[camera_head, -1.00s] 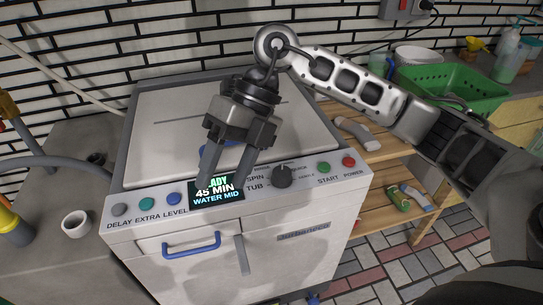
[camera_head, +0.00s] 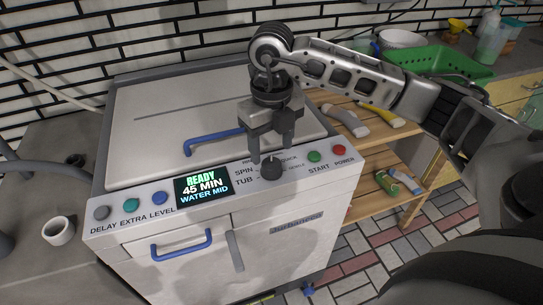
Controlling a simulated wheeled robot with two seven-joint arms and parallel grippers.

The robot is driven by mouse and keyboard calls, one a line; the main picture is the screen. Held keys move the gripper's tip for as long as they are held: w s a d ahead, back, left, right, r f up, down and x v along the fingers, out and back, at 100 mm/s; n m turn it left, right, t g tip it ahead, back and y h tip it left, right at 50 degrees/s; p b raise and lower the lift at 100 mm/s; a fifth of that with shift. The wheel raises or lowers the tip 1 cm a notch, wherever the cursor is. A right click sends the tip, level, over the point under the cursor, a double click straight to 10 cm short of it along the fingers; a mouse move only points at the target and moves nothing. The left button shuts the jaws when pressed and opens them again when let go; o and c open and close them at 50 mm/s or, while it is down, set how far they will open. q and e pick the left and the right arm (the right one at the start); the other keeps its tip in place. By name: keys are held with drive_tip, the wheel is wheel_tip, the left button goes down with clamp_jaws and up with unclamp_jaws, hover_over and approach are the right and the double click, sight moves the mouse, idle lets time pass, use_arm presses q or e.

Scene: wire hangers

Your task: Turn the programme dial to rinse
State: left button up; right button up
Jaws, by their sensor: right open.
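The programme dial (camera_head: 271,169) is a dark round knob on the washer's front panel, between the display and the START button. Labels SPIN and TUB show at its left; the lettering above it is partly hidden by my gripper. The display (camera_head: 203,187) reads READY, 45 MIN, WATER MID. My right gripper (camera_head: 270,157) points down just above and behind the dial. Its two fingers are apart, one at each side of the dial's upper edge, with nothing held. I cannot tell if they touch the dial. My left gripper is not in view.
The white washer (camera_head: 130,135) has a lid with a blue handle (camera_head: 212,139) and a blue front handle (camera_head: 181,245). START (camera_head: 314,156) and POWER (camera_head: 339,149) buttons sit right of the dial. A wooden shelf (camera_head: 372,150) and green basket (camera_head: 455,65) stand at right.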

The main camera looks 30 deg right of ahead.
sight(271, 163)
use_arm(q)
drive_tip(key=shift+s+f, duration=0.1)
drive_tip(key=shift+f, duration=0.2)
use_arm(e)
drive_tip(key=shift+f, duration=2)
drive_tip(key=c, duration=1)
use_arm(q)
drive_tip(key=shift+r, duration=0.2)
